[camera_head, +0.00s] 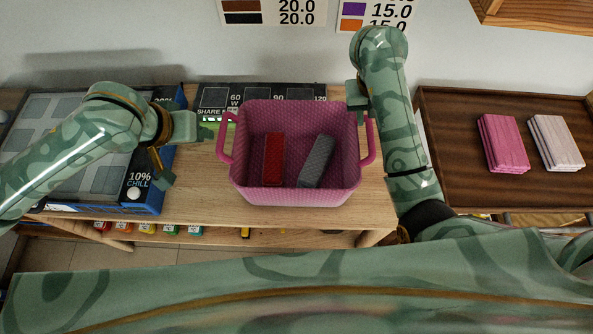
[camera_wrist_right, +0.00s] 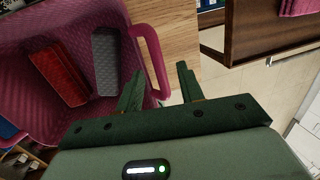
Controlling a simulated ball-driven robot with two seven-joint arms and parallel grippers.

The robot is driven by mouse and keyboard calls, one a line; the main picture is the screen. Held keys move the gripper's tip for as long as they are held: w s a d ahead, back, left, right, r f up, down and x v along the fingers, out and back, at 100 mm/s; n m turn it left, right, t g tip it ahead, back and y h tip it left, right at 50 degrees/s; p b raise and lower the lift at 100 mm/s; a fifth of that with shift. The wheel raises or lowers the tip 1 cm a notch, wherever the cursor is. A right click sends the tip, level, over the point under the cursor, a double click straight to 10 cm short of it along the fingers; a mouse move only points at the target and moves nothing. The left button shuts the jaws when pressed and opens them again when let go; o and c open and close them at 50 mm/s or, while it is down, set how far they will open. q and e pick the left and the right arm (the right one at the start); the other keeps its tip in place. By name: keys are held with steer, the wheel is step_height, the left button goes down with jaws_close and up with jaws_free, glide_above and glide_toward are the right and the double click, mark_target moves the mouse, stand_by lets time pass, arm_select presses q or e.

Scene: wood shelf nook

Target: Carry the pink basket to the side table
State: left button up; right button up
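The pink basket (camera_head: 300,190) stands upright on the light wooden table (camera_head: 190,190). It holds a red block (camera_head: 272,158) and a grey block (camera_head: 316,160). My left gripper (camera_head: 184,151) is open and empty, to the left of the basket's left handle and apart from it. My right gripper (camera_head: 359,97) is by the basket's right handle; in the right wrist view its fingers (camera_wrist_right: 162,86) are spread, with the handle (camera_wrist_right: 150,58) near the gap. I cannot tell whether they touch it. A dark-brown rimmed table (camera_head: 460,180), probably the side table, is at the right.
A pink stack (camera_head: 503,143) and a pale stack (camera_head: 556,142) lie on the dark table's right half; its left part is clear. A board with grey panels (camera_head: 60,150) lies at the left. A dark sign strip (camera_head: 230,95) is behind the basket, near the wall.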

steer(key=shift+v, duration=1.05)
steer(key=shift+f, duration=0.1)
